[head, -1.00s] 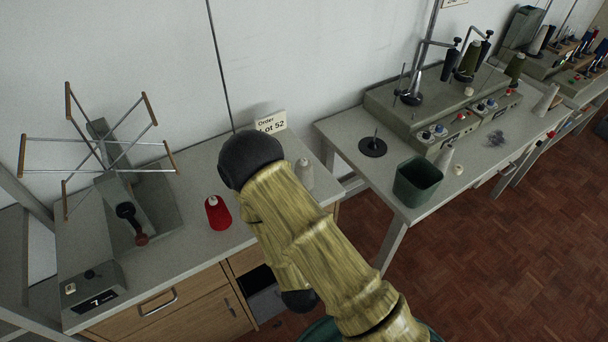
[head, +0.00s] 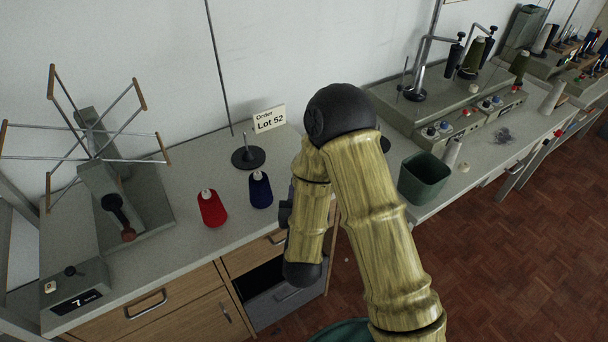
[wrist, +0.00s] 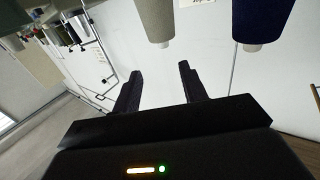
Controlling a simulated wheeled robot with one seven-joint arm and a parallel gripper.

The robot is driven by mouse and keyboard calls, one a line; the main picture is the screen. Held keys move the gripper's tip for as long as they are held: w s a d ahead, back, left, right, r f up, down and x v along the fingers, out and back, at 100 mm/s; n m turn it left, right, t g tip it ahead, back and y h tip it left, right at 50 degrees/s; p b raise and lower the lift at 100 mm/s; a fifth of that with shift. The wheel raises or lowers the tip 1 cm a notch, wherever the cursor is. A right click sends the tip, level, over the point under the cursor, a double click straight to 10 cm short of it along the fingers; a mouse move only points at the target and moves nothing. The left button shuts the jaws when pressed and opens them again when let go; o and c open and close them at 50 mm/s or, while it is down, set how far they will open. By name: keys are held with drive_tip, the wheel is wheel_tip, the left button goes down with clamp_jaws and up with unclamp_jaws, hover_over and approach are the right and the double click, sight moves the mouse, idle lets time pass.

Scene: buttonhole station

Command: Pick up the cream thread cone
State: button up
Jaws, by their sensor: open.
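The cream thread cone (wrist: 155,20) shows in the wrist view, upside down and cut off by the top edge, beyond my fingertips. My gripper (wrist: 160,78) is open, with nothing between its two dark fingers, and it is apart from the cone. A navy cone (wrist: 262,22) stands beside the cream one; it also shows in the head view (head: 261,190). In the head view my arm hides the cream cone and most of my gripper.
A red cone (head: 212,208) stands left of the navy one. A dark spool stand (head: 248,158) and an order card (head: 269,119) are behind. A skein winder (head: 105,190) fills the table's left. A green bin (head: 424,180) stands on the right table.

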drive_tip(key=w+p, duration=0.2)
drive_tip(key=w, duration=0.5)
drive_tip(key=shift+w+p, duration=0.15)
drive_tip(key=shift+p, duration=0.15)
drive_tip(key=w, duration=0.1)
drive_tip(key=w+p, duration=0.1)
drive_tip(key=w, duration=0.1)
drive_tip(key=w+p, duration=0.1)
drive_tip(key=shift+w+a, duration=0.3)
drive_tip(key=shift+a, duration=0.05)
drive_tip(key=shift+w, duration=0.3)
clamp_jaws()
